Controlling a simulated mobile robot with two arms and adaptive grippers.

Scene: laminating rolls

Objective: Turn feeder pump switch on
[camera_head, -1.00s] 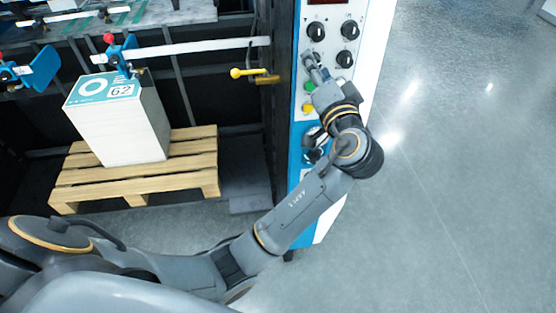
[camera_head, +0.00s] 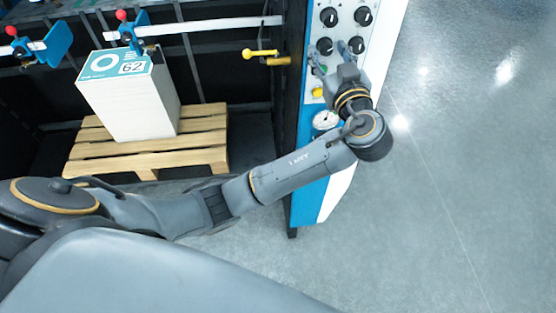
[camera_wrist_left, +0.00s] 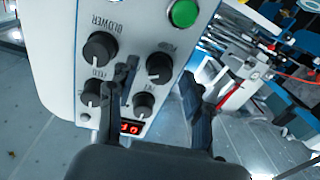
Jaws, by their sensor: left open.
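The control panel (camera_head: 343,32) on the machine's blue and white post carries several black rotary knobs. The lower-left knob (camera_head: 324,46) in the head view seems to be the one with a blurred label like "PUMP"; it also shows in the wrist view (camera_wrist_left: 158,66), where the panel is upside down. The knob labelled BLOWER (camera_wrist_left: 100,48) is beside it. My left gripper (camera_head: 332,60) is open at the panel, its fingers spread on either side of the lower-left knob. Contact cannot be told. My right gripper is out of view.
A paper stack (camera_head: 130,105) stands on a pallet (camera_head: 150,157) at left. Floor at right is clear.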

